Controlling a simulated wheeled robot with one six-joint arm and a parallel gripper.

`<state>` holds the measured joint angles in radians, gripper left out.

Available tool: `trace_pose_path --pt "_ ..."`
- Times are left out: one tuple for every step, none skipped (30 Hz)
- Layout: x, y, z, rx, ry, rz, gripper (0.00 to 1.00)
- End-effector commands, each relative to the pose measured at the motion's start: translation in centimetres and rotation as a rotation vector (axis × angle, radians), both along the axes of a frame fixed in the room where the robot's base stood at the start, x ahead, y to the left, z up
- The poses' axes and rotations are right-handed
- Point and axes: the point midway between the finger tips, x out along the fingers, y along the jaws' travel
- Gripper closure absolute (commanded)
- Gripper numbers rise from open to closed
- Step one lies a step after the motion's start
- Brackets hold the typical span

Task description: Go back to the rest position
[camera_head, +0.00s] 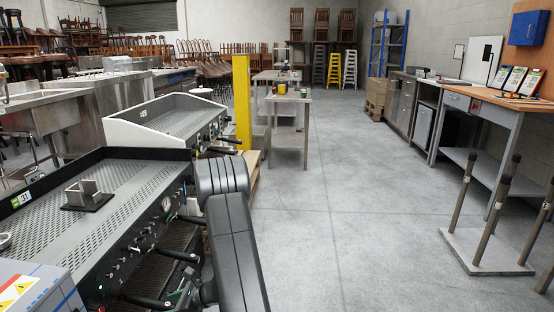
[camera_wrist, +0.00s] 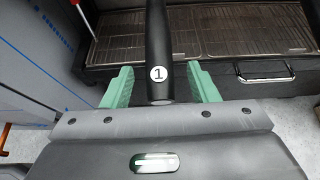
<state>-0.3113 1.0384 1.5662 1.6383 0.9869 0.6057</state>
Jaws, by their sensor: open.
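My gripper (camera_wrist: 160,86) shows in the wrist view, with a green finger on each side of a black handle marked with a white "1" (camera_wrist: 157,45). Gaps show between the handle and both fingers, so the gripper is open and not holding it. In the head view my dark arm reaches down beside the black espresso machine (camera_head: 120,200), and my gripper cannot be made out there.
Drip grates (camera_wrist: 240,25) lie behind the handle in the wrist view. A white-sided machine (camera_head: 170,115) and a yellow post (camera_head: 242,100) stand beyond. A workbench (camera_head: 490,105) and a base with upright posts (camera_head: 487,250) stand right. The middle floor is clear.

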Motion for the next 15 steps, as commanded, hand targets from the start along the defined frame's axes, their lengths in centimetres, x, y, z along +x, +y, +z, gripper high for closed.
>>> trace_pose_path --pt "0.0 -0.9 0.7 0.000 0.000 -0.004 0.46" --pt "0.0 -1.4 1.0 0.000 0.000 -0.005 0.46" --pt "0.0 -2.1 1.3 0.000 -0.001 -0.006 0.46" --pt "-0.1 -2.6 1.6 0.000 0.000 -0.005 0.46" --pt "-0.1 -3.2 1.9 0.000 -0.001 -0.005 0.46" --pt "-0.1 -3.9 2.2 0.001 -0.001 -0.006 0.46" --pt "-0.2 -4.4 2.5 0.000 -0.002 -0.006 0.46" --pt "-0.2 -5.0 2.8 0.000 -0.002 -0.006 0.46" --pt "-0.3 -5.7 3.1 0.001 -0.001 -0.006 0.46" --pt "-0.3 -6.2 3.4 0.001 -0.002 -0.006 0.46" --pt "-0.3 -6.8 3.7 0.001 -0.002 -0.006 0.46" --pt "-0.4 -7.5 4.0 0.001 -0.002 -0.006 0.46" --pt "-0.4 -8.0 4.3 0.001 -0.002 -0.006 0.46" --pt "-0.5 -8.6 4.5 0.000 -0.002 -0.006 0.46" --pt "-0.6 -9.3 4.9 0.001 -0.001 -0.006 0.46"
